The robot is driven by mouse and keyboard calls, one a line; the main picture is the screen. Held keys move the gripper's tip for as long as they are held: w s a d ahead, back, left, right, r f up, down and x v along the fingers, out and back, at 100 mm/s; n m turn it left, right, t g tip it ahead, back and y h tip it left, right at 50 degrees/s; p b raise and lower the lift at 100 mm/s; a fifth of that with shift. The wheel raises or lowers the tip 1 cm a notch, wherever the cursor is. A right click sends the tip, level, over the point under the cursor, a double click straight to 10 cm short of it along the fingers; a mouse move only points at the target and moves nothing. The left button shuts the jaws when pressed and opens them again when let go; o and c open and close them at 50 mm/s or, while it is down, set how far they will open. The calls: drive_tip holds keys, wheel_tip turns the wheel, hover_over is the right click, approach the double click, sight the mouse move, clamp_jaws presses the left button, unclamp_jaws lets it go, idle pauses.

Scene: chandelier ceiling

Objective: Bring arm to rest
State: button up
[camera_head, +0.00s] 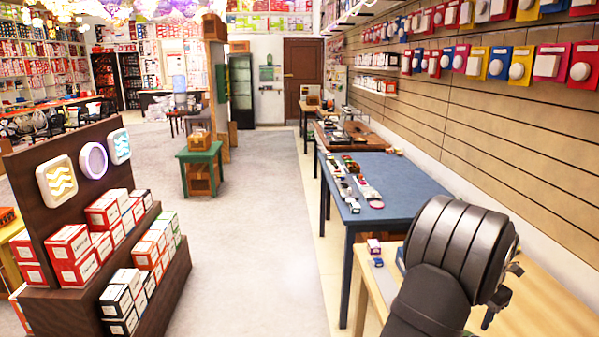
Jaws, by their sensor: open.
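My dark grey arm (450,250) fills the lower right of the head view, over a light wooden table (555,300). Its thick rounded joint is raised and hides most of what lies beyond it. My gripper (498,297) shows only in part, as small dark pieces at the right side of the joint, above the wooden table. It is open, and I see nothing held in it.
A blue table (400,180) with small items stands beyond the wooden table. A slatted wall (420,100) with hanging packs runs along the right. A display rack (60,150) with boxes stands left. The grey floor (260,230) between is clear.

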wheel_tip(320, 180, down, 8)
drive_tip(key=shift+f, duration=0.1)
drive_tip(key=m, duration=0.9)
idle(0.4)
drive_tip(key=shift+o, duration=0.2)
